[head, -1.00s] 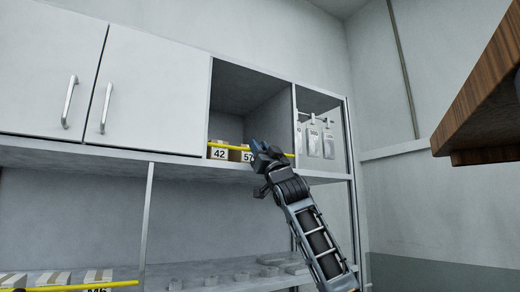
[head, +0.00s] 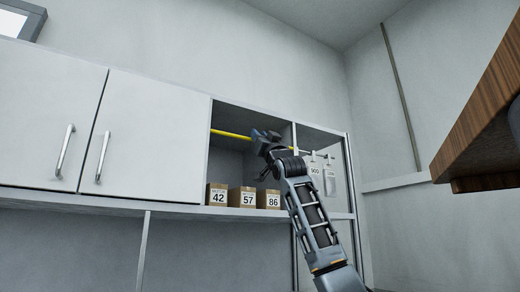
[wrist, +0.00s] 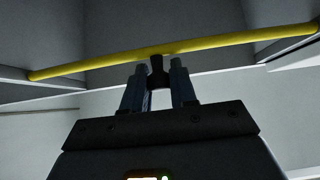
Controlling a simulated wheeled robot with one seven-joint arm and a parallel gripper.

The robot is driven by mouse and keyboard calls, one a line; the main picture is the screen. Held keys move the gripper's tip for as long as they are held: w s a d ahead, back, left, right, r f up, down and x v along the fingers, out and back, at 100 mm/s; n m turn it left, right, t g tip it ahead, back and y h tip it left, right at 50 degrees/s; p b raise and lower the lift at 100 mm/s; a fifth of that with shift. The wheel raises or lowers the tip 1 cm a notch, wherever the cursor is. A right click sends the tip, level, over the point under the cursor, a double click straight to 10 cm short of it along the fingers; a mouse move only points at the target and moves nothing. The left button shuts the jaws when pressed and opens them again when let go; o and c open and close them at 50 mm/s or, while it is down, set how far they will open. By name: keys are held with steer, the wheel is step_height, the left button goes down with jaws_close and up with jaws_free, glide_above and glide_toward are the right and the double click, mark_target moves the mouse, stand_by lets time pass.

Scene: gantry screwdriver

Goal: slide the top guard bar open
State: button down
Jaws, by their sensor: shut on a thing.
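The yellow guard bar (head: 231,134) crosses the open upper compartment, well above its floor, at mid to upper height. In the wrist view the bar (wrist: 110,58) runs across the whole compartment, with a short dark knob (wrist: 156,70) hanging from its middle. My gripper (head: 266,136) is at the bar's right part in the head view. In the wrist view its two fingers (wrist: 158,84) are shut around the dark knob, just below the bar. My gripper hides part of the bar in the head view.
Boxes marked 42 (head: 217,194), 57 (head: 242,197) and 86 (head: 268,199) stand on the compartment floor below the bar. White cabinet doors (head: 145,150) are to the left. Tagged packs (head: 329,180) hang at right. A wooden edge (head: 490,130) juts in at upper right.

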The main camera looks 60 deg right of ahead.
steer(key=shift+r, duration=0.3)
steer(key=c, duration=0.9)
jaws_free()
steer(key=shift+c, duration=0.2)
steer(key=b+v, duration=0.3)
steer(key=v, duration=0.5)
